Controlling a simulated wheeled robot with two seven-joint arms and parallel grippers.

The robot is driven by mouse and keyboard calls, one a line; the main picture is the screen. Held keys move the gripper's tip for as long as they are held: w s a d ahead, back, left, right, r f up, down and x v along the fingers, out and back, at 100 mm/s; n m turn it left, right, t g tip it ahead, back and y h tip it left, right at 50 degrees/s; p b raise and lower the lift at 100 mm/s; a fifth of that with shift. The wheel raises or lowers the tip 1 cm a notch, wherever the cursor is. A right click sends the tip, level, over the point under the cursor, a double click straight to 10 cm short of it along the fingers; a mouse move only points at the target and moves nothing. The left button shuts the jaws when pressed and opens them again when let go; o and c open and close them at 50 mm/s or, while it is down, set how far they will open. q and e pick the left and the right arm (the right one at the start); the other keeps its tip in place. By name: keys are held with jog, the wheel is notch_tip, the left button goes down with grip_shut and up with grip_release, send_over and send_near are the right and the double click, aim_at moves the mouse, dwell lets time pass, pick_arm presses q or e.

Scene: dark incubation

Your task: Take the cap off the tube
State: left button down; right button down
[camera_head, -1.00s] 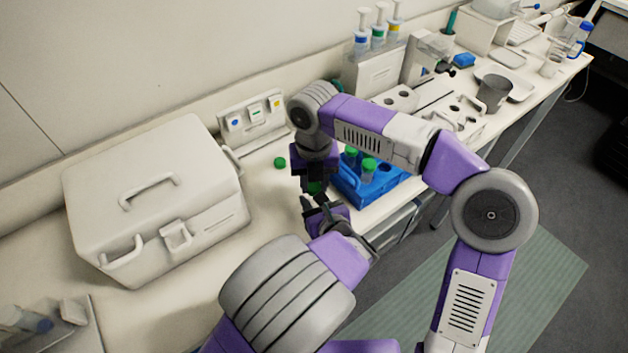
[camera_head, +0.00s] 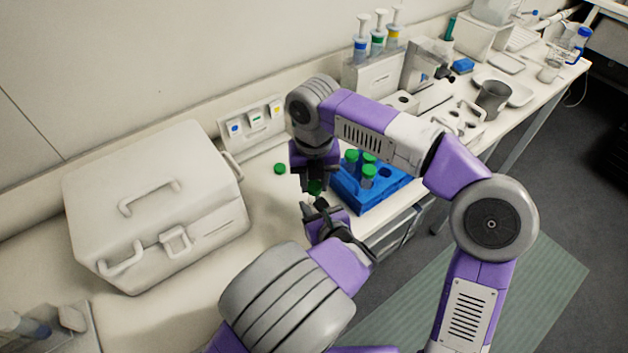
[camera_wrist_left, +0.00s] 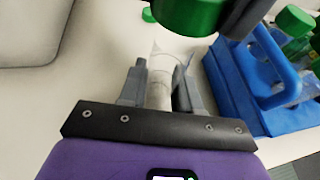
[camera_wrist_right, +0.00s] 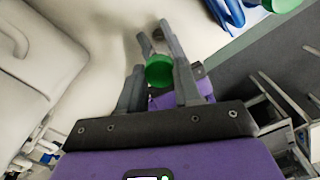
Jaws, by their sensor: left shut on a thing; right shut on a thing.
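My left gripper (camera_head: 318,207) is shut on a clear, whitish tube (camera_wrist_left: 160,88), which stands between its fingers in the left wrist view. My right gripper (camera_head: 307,181) is just above it, shut on a green cap (camera_head: 315,187). The cap shows large at the top of the left wrist view (camera_wrist_left: 188,14), above and slightly right of the tube's upper end, and looks apart from it. In the right wrist view the cap (camera_wrist_right: 159,71) sits between the fingertips. The tube is hidden in the head view.
A blue rack (camera_head: 368,200) with several green-capped tubes stands close on the right. A loose green cap (camera_head: 280,169) lies on the bench to the left. A big white case (camera_head: 155,205) fills the left bench. A small panel (camera_head: 253,127) stands behind.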

aim_at(314, 185)
jog(key=shift+r, duration=1.85)
pick_arm(q)
jog(key=c, duration=0.7)
grip_release()
